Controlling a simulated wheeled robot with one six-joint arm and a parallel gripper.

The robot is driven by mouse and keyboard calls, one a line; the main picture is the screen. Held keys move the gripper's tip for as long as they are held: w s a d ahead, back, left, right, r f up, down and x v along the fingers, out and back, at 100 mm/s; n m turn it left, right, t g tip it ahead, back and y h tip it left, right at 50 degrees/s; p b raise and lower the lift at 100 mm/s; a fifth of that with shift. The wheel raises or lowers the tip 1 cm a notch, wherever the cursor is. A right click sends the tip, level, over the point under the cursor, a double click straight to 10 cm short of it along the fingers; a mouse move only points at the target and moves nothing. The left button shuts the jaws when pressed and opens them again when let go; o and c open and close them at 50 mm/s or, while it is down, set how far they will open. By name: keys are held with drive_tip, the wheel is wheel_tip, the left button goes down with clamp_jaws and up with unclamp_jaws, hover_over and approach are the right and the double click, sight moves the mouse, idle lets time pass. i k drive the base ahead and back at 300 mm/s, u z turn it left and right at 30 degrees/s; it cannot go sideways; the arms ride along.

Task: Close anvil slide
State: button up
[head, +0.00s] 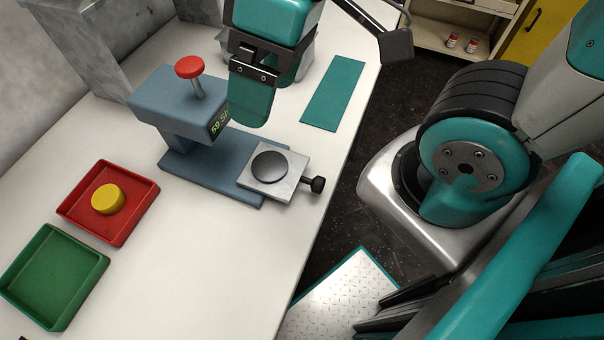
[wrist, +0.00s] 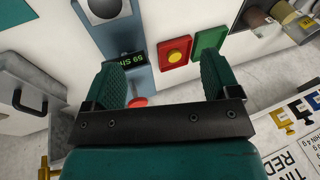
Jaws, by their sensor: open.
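The anvil slide (head: 298,164) is a square metal plate with a dark round disc (head: 269,167) on it and a black knob (head: 318,184) at its right end. It sits out at the right end of the blue-grey press base (head: 215,168), clear of the press head (head: 165,105). The slide also shows at the top left of the wrist view (wrist: 123,13). The press has a red button (head: 190,67) and a lit display. My gripper (head: 250,112) is open and empty, pointing down above the table beside the press head. Its two teal fingers stand apart in the wrist view (wrist: 163,68).
A red tray (head: 135,225) holding a yellow disc (head: 108,199) and an empty green tray (head: 84,300) lie front left. A teal mat (head: 333,95) lies at the right table edge. A grey object stands behind my gripper. The table between mat and slide is clear.

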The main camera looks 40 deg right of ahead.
sight(277, 172)
drive_tip(key=z, duration=0.25)
drive_tip(key=k, duration=1.2)
drive_tip(key=u, duration=0.05)
